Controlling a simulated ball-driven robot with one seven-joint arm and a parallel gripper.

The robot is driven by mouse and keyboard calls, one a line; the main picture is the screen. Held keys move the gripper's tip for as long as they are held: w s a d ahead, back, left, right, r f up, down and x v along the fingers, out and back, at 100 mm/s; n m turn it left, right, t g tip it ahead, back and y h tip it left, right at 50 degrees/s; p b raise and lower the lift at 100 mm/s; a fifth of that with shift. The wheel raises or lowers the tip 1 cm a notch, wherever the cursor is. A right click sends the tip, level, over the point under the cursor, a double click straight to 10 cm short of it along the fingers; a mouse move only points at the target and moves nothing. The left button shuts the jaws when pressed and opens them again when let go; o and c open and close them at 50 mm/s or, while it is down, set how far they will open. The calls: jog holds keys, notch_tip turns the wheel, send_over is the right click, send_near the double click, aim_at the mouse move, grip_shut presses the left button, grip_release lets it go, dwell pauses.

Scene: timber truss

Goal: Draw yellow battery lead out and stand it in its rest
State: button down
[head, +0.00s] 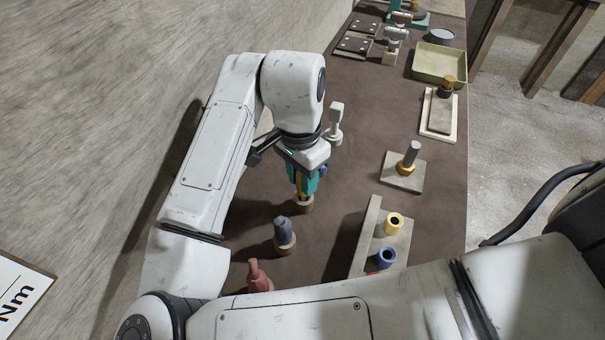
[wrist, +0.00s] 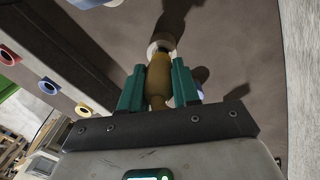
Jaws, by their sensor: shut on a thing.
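My gripper (head: 303,182) has teal fingers and is shut on the yellow battery lead (wrist: 158,80). The wrist view shows the lead's yellow body between both fingers (wrist: 160,88). The lead's far end is at a round tan rest (wrist: 162,44), which also shows below the fingers in the head view (head: 304,206). The lead looks upright over or in this rest; I cannot tell how deep it sits. The yellow socket (head: 394,220) on the grey block (head: 372,236) shows an open, dark hole.
A blue-grey lead (head: 282,231) and a red lead (head: 257,273) stand in rests nearby. A blue socket (head: 387,257) is on the same block. A white piece (head: 336,123) stands behind my gripper. A plate with a brass-and-grey post (head: 410,158) and a green tray (head: 440,63) lie farther back.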

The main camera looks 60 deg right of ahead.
jog(key=shift+f+b, duration=0.65)
jog(key=shift+f, duration=0.3)
jog(key=c, duration=0.7)
grip_release()
jog(key=shift+c, duration=0.2)
jog(key=r, duration=1)
jog(key=shift+w+r, duration=0.3)
jog(key=shift+r, duration=0.1)
